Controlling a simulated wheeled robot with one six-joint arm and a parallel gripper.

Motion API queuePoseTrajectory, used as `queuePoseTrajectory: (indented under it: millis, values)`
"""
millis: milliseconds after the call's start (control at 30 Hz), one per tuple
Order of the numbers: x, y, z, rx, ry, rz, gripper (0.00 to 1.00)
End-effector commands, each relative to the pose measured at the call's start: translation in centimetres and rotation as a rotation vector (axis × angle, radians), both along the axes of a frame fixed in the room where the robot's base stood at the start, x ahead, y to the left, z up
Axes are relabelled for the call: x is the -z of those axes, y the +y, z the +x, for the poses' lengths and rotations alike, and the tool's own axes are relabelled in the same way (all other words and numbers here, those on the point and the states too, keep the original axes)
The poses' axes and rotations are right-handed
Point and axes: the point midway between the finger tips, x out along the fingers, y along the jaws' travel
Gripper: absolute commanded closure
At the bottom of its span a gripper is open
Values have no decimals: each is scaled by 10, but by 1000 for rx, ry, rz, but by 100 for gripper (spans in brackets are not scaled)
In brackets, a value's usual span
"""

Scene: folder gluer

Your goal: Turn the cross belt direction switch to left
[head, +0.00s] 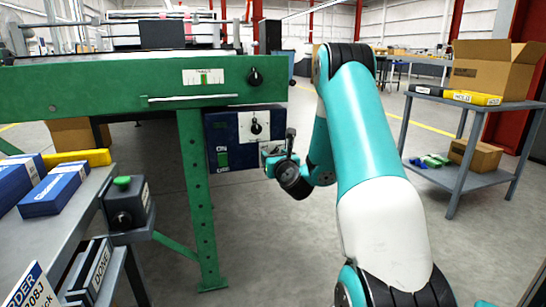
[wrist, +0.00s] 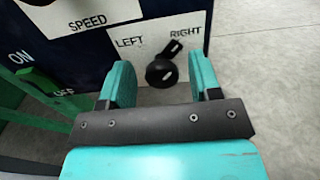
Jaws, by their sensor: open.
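The cross belt direction switch (wrist: 163,72) is a black round knob on a white plate marked LEFT and RIGHT, in the wrist view. Its pointer, with a white mark, tilts up and right toward RIGHT. My gripper (wrist: 161,66) is open, with one teal finger on each side of the knob in the picture. I cannot tell whether either finger touches it. In the head view my gripper (head: 270,155) is at the lower right of the dark blue control box (head: 216,128), and the direction switch cannot be made out there.
A SPEED plate (wrist: 88,22) and a green ON/OFF switch (wrist: 38,82) sit beside the direction plate. The box is beside a green machine leg (head: 197,200). A grey bench (head: 60,215) stands at left and a grey table (head: 455,190) at right. Open floor lies between.

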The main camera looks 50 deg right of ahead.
Motion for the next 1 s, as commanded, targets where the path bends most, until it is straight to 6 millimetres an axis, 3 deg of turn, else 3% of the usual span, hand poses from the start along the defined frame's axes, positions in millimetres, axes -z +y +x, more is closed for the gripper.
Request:
queuePoseTrajectory:
  millis: [33,200,233,633,1000]
  values:
    - [0,-1,-1,2,0,0,49]
    - [0,-1,-1,2,0,0,88]
    - [0,-1,-1,2,1,-1,90]
    - [0,0,0,2,33,-54,90]
    - [0,2,1,0,182,-294,90]
